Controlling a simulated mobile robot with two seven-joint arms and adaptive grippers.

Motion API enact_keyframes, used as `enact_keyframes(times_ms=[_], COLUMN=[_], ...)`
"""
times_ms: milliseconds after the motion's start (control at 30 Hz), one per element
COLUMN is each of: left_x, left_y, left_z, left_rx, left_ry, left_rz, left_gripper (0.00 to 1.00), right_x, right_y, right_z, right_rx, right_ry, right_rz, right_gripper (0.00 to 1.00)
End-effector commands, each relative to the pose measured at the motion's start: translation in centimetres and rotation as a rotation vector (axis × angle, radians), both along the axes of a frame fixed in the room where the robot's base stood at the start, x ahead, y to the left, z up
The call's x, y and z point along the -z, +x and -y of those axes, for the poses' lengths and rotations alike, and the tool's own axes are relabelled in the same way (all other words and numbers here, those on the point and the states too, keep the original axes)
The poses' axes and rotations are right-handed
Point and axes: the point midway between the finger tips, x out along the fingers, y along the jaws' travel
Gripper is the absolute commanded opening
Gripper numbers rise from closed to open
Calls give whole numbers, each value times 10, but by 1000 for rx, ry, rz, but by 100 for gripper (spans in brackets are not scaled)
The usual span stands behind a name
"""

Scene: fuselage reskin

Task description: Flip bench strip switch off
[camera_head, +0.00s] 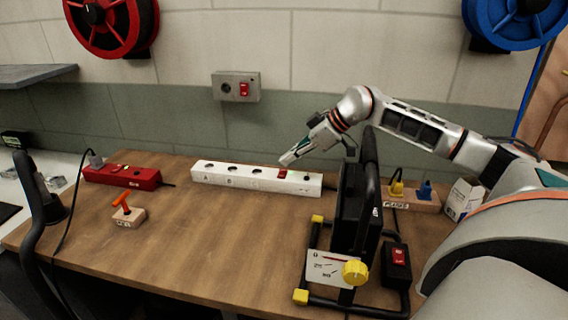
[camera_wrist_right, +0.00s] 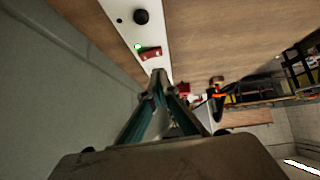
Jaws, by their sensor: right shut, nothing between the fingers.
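The white bench strip (camera_head: 230,174) lies along the back of the wooden bench, with several round sockets and a red rocker switch (camera_head: 282,174) toward its right end. In the right wrist view, the red switch (camera_wrist_right: 151,53) shows just beyond my fingertips, with a green light (camera_wrist_right: 138,46) glowing beside it. My right gripper (camera_head: 287,160) is shut and empty, pointing down just above the strip near the switch; it also shows in the wrist view (camera_wrist_right: 158,76). I cannot tell whether the fingertips touch the strip. My left gripper is not in view.
A black work light (camera_head: 358,200) with a yellow knob stands right of the strip, close under my right arm. A red strip (camera_head: 122,176) and an orange-handled block (camera_head: 127,213) lie left. A wall box (camera_head: 236,87) with a red switch hangs behind. The bench centre is clear.

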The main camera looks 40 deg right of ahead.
Motion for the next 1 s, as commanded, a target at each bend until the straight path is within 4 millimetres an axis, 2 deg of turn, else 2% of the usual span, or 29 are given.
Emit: enact_keyframes(times_ms=[33,300,500,700,1000], left_x=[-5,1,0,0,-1], left_y=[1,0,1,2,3], left_z=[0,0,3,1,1], left_rx=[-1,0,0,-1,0], left_ry=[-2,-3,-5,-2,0], left_rz=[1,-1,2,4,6], left_gripper=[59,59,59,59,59], right_x=[-9,-45,-65,-73,-74], right_y=[-1,-38,-54,-60,-60], right_z=[5,30,40,43,43], right_rx=[2,4,2,0,0], right_ry=[0,-6,-3,-1,0], right_rz=[3,-1,-1,-1,0], right_gripper=[0,0,0,0,0])
